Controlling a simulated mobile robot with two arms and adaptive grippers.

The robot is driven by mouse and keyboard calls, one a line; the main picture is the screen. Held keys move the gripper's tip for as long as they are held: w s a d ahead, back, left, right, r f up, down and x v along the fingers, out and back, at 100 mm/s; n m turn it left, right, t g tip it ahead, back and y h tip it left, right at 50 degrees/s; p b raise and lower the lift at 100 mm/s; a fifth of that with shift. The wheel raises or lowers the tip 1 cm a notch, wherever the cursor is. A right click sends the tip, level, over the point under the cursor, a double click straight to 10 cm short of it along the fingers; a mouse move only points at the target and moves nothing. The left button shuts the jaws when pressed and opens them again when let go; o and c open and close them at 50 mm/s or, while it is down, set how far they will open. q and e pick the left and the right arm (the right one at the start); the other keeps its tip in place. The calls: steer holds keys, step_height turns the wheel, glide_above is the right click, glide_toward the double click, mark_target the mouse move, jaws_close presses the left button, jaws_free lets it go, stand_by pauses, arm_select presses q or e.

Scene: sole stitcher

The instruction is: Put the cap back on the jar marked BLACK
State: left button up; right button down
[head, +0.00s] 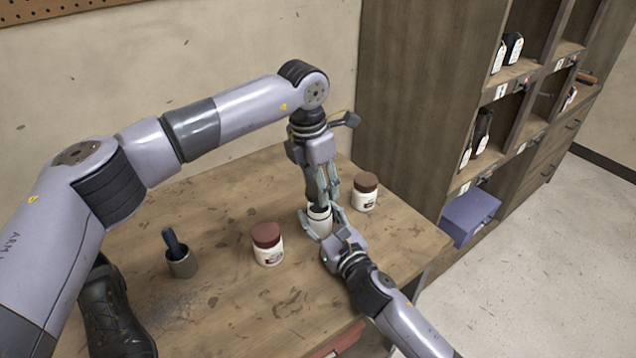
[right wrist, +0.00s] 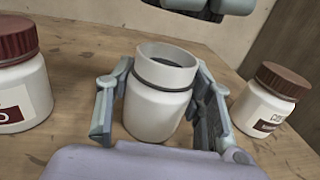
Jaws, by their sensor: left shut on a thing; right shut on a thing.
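An uncapped white jar (right wrist: 156,100) stands upright between the fingers of my right gripper (right wrist: 160,112), which is shut on it. Its dark mouth faces up, and no label shows on the side I see. In the head view the jar (head: 319,219) is partly covered by both grippers, and my right gripper (head: 325,229) reaches it from the lower right. My left gripper (head: 325,195) points down just above the jar's mouth, shut on what seems to be the cap, mostly hidden by its fingers. In the right wrist view only pieces of the left gripper show at the top edge.
A brown-capped jar (head: 267,246) stands to the left and another (head: 365,192) to the right, close to the grippers. A cup (head: 181,263) with a dark-handled tool and a black shoe (head: 112,313) are farther left. A shelf unit (head: 410,90) stands behind the table's right side.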

mark_target(318, 210)
arm_select(q)
steer(key=shift+f, duration=0.65)
steer(key=shift+f, duration=0.1)
steer(key=shift+f, duration=0.8)
steer(key=shift+f, duration=0.55)
